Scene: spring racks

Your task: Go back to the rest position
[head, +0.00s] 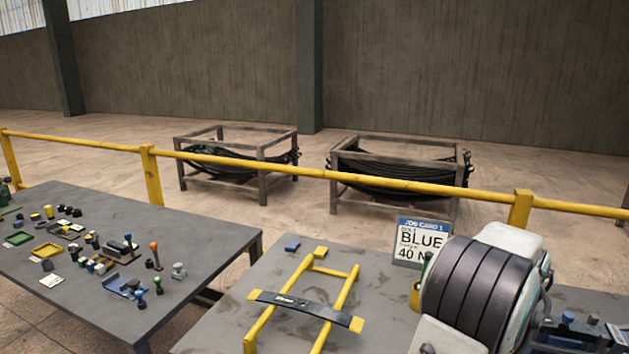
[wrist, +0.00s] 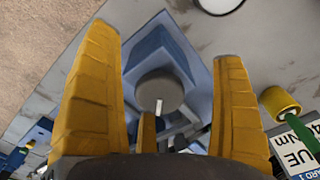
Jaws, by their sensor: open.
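My gripper (wrist: 166,48) shows in the wrist view with its yellow fingers spread wide apart. It is open. Between the fingers I see a blue fixture (wrist: 150,48) with a round grey piece (wrist: 160,92) on it. The fingers do not visibly close on either. In the head view my arm fills the lower right, and it hides the gripper and what is under it.
A yellow stand (head: 347,293) bears a dark leaf spring (head: 305,307) on the near table. A job card (head: 422,240) reading "BLUE 40 N" stands by my arm. The left table (head: 190,235) holds several small parts. A yellow rail (head: 330,174) runs behind.

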